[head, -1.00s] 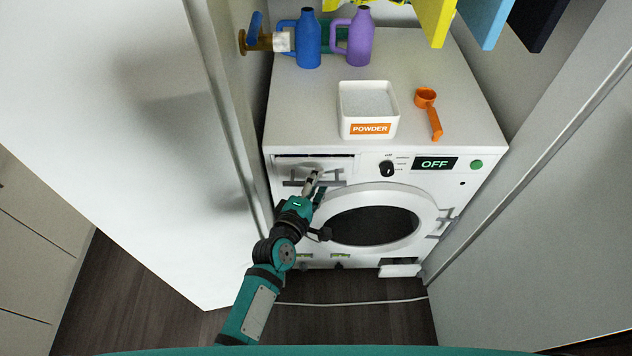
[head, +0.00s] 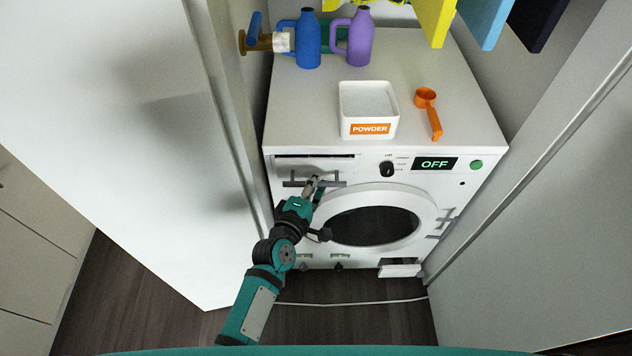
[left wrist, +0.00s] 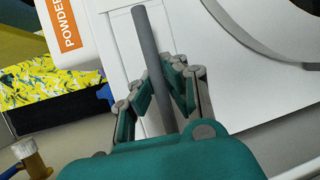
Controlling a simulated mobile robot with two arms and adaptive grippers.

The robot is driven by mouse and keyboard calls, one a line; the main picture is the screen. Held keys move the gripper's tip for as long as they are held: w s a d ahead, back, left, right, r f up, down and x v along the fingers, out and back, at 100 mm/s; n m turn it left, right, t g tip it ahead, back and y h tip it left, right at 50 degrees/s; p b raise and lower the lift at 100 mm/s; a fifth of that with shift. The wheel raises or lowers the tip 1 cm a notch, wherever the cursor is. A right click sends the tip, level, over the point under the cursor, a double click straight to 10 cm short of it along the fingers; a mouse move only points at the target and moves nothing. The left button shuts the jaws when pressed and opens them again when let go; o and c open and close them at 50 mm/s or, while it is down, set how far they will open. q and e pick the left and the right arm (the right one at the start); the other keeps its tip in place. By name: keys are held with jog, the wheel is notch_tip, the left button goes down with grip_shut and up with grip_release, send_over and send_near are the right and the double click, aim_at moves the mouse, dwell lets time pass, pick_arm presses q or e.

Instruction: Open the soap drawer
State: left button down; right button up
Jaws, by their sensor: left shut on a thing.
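The soap drawer (head: 297,167) is at the upper left of the white washer's front, with a dark line along its top edge. I cannot tell whether it stands slightly out. Its grey bar handle (head: 336,184) runs across the drawer front. My left gripper (head: 317,182) is at the handle, shut on it near the middle. In the left wrist view the grey handle bar (left wrist: 147,45) passes between the two fingers of the left gripper (left wrist: 163,85). My right gripper is not in view.
On the washer top stand a white powder box (head: 368,108), an orange scoop (head: 428,108), a blue jug (head: 308,42) and a purple jug (head: 360,40). The round door (head: 375,226) is below right. Tall white panels (head: 225,110) flank the washer closely.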

pick_arm(q)
jog(key=s+p, duration=0.4)
jog(key=s, duration=1.2)
jog(key=shift+s, duration=0.2)
jog(key=shift+r, duration=0.1)
jog(key=c, duration=1.3)
grip_release()
jog(key=shift+c, duration=0.2)
jog(key=v, duration=1.2)
